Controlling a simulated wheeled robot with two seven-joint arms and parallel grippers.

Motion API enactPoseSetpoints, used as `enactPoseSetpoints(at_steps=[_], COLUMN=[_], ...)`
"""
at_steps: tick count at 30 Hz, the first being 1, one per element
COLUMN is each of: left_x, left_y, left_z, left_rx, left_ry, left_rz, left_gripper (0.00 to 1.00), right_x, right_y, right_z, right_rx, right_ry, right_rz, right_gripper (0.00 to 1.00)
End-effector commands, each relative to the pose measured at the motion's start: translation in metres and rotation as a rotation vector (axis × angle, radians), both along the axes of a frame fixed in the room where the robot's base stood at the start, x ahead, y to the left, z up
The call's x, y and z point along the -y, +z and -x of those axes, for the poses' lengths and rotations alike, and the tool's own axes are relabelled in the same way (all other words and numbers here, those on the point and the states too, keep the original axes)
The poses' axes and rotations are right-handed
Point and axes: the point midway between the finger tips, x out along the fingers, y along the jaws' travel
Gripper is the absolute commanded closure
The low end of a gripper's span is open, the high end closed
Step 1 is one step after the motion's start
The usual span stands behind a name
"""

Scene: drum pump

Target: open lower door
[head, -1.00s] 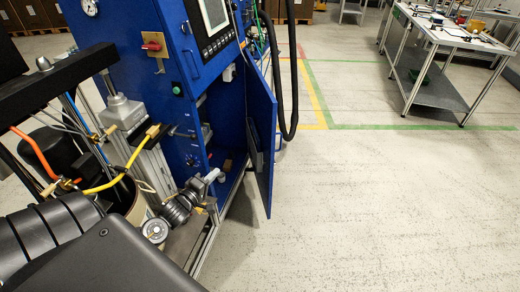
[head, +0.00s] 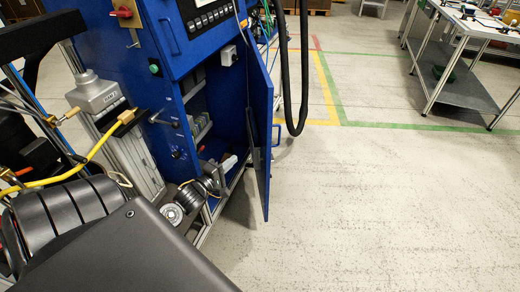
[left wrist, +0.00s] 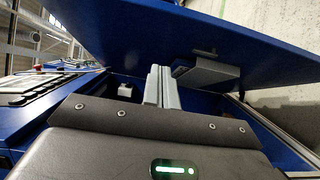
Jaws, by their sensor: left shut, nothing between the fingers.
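The blue cabinet (head: 150,110) stands at the left of the head view. Its lower door (head: 262,120) stands open, swung out toward the right, with a dark pocket on its inner face. My left gripper (head: 230,162) is in front of the open compartment, beside the door's inner face. In the left wrist view its fingers (left wrist: 161,86) are shut together with nothing between them. The blue door (left wrist: 190,40) spans the top there, with the grey pocket (left wrist: 205,72) just right of the fingertips. I cannot tell whether they touch. My right gripper is not in view.
A thick black hose (head: 303,70) hangs beyond the door. A grey workbench (head: 465,80) stands at the back right. The pale floor (head: 390,210) right of the door is clear. Yellow tubing (head: 90,155) and a metal cylinder unit are at the left.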

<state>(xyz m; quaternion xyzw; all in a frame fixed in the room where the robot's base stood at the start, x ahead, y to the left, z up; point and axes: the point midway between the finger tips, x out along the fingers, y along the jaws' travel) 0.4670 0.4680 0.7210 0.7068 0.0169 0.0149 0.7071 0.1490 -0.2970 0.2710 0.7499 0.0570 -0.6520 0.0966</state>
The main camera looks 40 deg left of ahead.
Motion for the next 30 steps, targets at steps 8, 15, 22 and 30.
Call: enactPoseSetpoints(at_steps=[8, 15, 22, 30], left_x=[-0.009, -0.011, -0.013, 0.011], left_y=[0.002, 0.003, 0.003, 0.002], left_z=[-0.005, -0.051, -0.098, -0.120], left_rx=[0.003, 0.004, 0.003, 0.001], left_ry=[0.016, 0.015, 0.014, 0.012], left_rz=[-0.002, -0.002, -0.003, 0.000], left_gripper=[1.00, 1.00, 1.00, 1.00], right_x=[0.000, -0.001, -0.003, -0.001], right_y=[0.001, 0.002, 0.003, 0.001], right_z=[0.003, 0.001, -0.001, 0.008], right_rx=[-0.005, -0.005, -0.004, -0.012], right_ry=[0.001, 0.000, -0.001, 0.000], right_rz=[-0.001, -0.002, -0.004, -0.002], right_gripper=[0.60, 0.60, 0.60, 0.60])
